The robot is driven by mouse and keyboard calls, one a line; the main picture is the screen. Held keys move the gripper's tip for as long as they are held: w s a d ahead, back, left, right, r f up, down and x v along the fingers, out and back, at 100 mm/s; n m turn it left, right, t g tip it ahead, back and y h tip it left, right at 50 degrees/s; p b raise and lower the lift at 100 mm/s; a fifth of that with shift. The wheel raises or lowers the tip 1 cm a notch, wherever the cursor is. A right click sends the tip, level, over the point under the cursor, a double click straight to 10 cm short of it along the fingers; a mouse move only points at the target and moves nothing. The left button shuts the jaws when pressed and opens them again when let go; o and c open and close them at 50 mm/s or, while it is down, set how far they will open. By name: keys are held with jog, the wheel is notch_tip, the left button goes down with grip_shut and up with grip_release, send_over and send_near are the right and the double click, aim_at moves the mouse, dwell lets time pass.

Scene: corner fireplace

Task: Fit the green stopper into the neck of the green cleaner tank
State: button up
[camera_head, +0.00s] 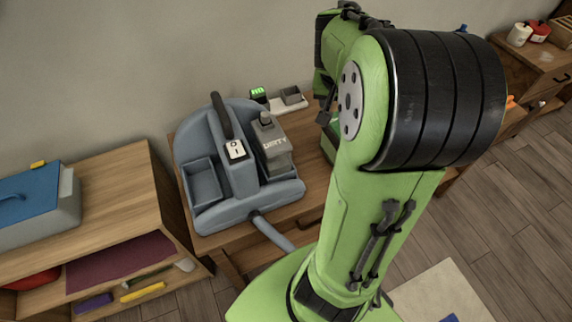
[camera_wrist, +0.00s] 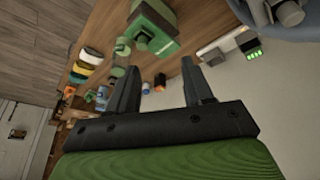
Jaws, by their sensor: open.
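The green cleaner tank (camera_wrist: 178,22) stands on the wooden bench in the wrist view, with a darker neck-like part on the side nearest my gripper. In the head view only a green sliver of it (camera_head: 328,148) shows behind my arm. My gripper (camera_wrist: 161,66) is open, with nothing between its fingers. The tank is beyond the fingertips, apart from them. My arm hides the gripper in the head view.
A grey-blue cleaner machine (camera_head: 240,190) stands on the bench (camera_head: 308,170), with an empty left bay and a grey DIRTY tank (camera_head: 272,150). Behind it are a green-lit display (camera_head: 258,93) and a small grey box (camera_head: 291,94). A toolbox (camera_head: 40,205) sits on the left shelf.

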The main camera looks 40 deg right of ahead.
jog(key=s+a+r+n+t, duration=0.1)
jog(key=a+r+n, duration=0.15)
jog(key=a, duration=0.55)
jog(key=s+a+r+n+t, duration=0.1)
jog(key=s+a+r+n, duration=0.15)
jog(key=a, duration=0.55)
jog(key=s+a+f+n+t+y, duration=0.1)
jog(key=s+a+n+y, duration=0.3)
jog(key=s+a, duration=0.3)
jog(key=shift+s+a+f+n, duration=0.25)
jog(key=shift+a+n, duration=0.05)
jog(key=shift+a, duration=0.8)
jog(key=shift+d, duration=0.1)
